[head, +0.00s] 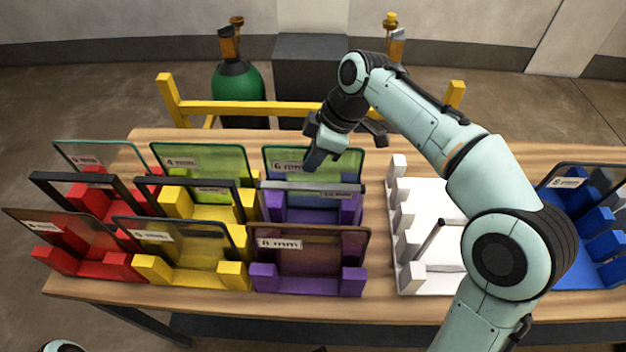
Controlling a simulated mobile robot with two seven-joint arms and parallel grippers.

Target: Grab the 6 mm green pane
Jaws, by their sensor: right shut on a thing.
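The 6 mm green pane (346,166) stands upright at the back of the purple rack (263,280), with its white "6 mm" label facing me. My right gripper (316,157) reaches over from behind and is shut on the pane's upper edge, near the middle. The fingers partly cover the label. The pane's lower part is hidden behind a grey-topped pane (310,188), so I cannot tell whether it still rests in its slot. My left gripper is not in view.
A brown 8 mm pane (310,262) stands at the front of the purple rack. A yellow rack (233,275) and a red rack (60,262) with panes are to the left. A blue rack (600,245) holds a pane at right.

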